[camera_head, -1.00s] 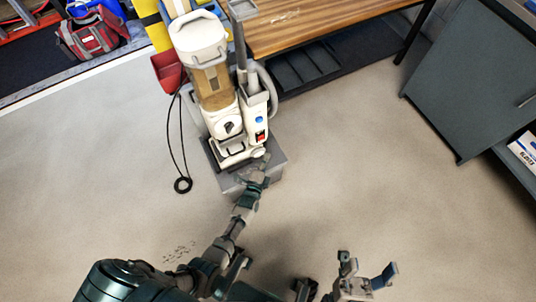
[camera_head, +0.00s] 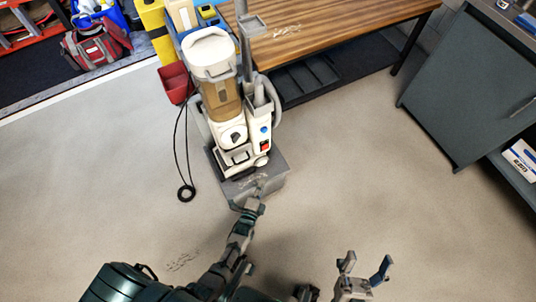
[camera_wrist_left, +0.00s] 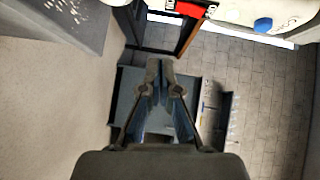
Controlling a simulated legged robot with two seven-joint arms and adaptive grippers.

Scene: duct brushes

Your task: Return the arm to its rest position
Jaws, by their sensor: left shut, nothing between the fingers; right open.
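My left arm reaches forward from the bottom in the head view. Its gripper (camera_head: 261,184) is by the front edge of the grey box (camera_head: 273,181) that bears the vacuum. In the left wrist view the left gripper (camera_wrist_left: 160,68) has its fingers together with nothing between them. A corner of the box (camera_wrist_left: 75,22) shows there at the upper left, apart from the fingers. My right gripper (camera_head: 366,262) is open and empty over bare floor at the bottom right of the head view.
A white upright vacuum (camera_head: 228,105) stands on the box, with a black looped cord (camera_head: 186,193) at its left. A wooden table (camera_head: 330,32) is behind. A grey cabinet (camera_head: 465,85) stands right. Debris (camera_head: 182,260) lies on the floor. The floor at centre right is clear.

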